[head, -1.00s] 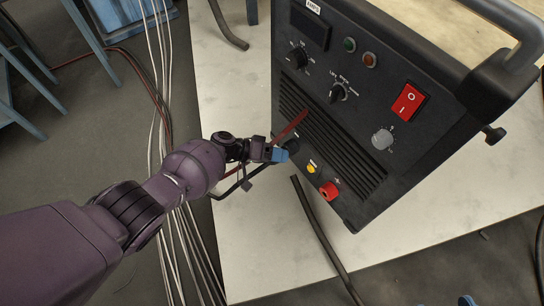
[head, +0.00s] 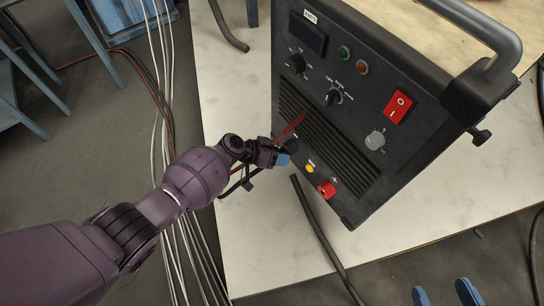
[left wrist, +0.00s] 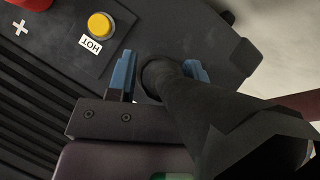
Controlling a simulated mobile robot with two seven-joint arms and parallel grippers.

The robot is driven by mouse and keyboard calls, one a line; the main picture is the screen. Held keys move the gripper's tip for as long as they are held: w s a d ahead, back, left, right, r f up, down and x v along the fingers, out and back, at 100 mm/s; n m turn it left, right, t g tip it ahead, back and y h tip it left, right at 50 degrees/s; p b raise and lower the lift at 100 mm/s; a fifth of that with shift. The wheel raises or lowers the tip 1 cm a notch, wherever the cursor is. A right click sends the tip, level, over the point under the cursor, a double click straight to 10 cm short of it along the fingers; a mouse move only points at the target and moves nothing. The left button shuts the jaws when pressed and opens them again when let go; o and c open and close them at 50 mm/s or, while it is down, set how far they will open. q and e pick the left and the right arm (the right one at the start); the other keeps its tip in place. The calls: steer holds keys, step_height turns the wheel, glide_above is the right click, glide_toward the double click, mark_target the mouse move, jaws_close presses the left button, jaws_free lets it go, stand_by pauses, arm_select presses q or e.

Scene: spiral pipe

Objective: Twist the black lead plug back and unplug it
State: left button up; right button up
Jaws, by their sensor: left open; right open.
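The black welding machine (head: 350,120) stands tilted in the head view on a pale tabletop. The black lead plug (head: 291,146) is at the lower left of its front panel, partly hidden by my left gripper (head: 283,159). In the left wrist view, the blue fingers of that gripper (left wrist: 158,74) stand open on either side of the plug (left wrist: 158,76). The thick black lead (left wrist: 205,112) runs from it to the lower right. I cannot tell whether the fingers touch it. My right gripper (head: 443,294) shows only its two spread blue fingertips at the bottom edge.
A red socket (head: 327,189) and a yellow button (head: 310,168) sit beside the plug; the button (left wrist: 100,25) is near the fingers. A loose black cable (head: 318,230) lies on the pale tabletop (head: 255,250). White cables hang at left.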

arm_select(q)
steer(key=shift+r+m+t+y+p, duration=0.15)
steer(key=shift+m+t+y+p, duration=0.4)
steer(key=shift+m+t+y, duration=0.75)
steer(key=shift+t, duration=0.2)
arm_select(e)
steer(key=shift+w+r+t, duration=0.15)
steer(key=shift+w+r, duration=0.1)
steer(key=shift+r, duration=0.35)
steer(key=shift+w+r+t, duration=0.15)
steer(key=shift+w+r, duration=0.05)
steer(key=shift+r, duration=0.35)
